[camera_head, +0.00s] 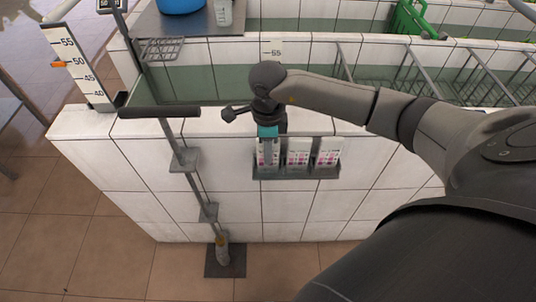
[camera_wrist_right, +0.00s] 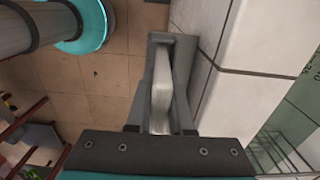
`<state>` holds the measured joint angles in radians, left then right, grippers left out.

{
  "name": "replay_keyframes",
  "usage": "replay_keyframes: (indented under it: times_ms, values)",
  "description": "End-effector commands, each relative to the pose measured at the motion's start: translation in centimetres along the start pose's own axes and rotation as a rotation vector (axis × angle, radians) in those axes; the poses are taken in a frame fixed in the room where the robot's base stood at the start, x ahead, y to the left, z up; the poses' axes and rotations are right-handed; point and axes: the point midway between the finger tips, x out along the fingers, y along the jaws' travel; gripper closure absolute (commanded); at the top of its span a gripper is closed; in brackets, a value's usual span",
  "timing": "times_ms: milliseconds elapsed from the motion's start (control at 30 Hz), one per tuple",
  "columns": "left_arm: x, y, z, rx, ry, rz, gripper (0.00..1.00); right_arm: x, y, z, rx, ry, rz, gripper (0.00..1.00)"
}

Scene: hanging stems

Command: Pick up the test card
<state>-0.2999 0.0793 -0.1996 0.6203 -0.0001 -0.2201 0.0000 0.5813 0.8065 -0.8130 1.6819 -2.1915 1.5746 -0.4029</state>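Several white test cards with pink markings stand upright in a grey wall rack (camera_head: 297,173) on the white tiled wall: a left card (camera_head: 268,153), a middle card (camera_head: 298,152) and a right card (camera_head: 329,152). My right gripper (camera_head: 268,134) points down over the left card, its teal part just above it. In the right wrist view, white card edges (camera_wrist_right: 160,92) show between the grey rack sides (camera_wrist_right: 180,80). The gripper fingers (camera_wrist_right: 160,131) look apart, one on each side of the nearest card. Contact cannot be told. My left gripper is not in view.
A grey post with a dark crossbar (camera_head: 158,112) stands left of the rack on a floor plate (camera_head: 225,258). A scale board (camera_head: 78,65) stands at the upper left. Behind the wall are tiled troughs with metal racks (camera_head: 430,75). Tiled floor lies open at the lower left.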

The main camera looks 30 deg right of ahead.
Motion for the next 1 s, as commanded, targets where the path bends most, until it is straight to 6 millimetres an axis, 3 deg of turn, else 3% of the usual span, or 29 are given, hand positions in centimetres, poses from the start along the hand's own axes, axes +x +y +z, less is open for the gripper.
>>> replay_keyframes:
  times_ms: [167, 667, 867, 1000]
  values:
    - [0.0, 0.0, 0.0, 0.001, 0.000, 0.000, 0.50, 0.0, 0.0, 0.0, 0.000, 0.000, 0.000, 1.00]
    - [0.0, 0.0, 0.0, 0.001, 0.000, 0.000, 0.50, -0.1, 0.0, 0.0, 0.000, 0.000, -0.001, 1.00]
    - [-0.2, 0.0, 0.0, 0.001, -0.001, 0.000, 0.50, -1.6, -0.1, 0.0, 0.000, -0.002, -0.004, 1.00]
    - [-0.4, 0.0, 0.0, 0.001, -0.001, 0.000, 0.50, -3.9, -0.2, 0.0, 0.000, -0.003, -0.005, 1.00]
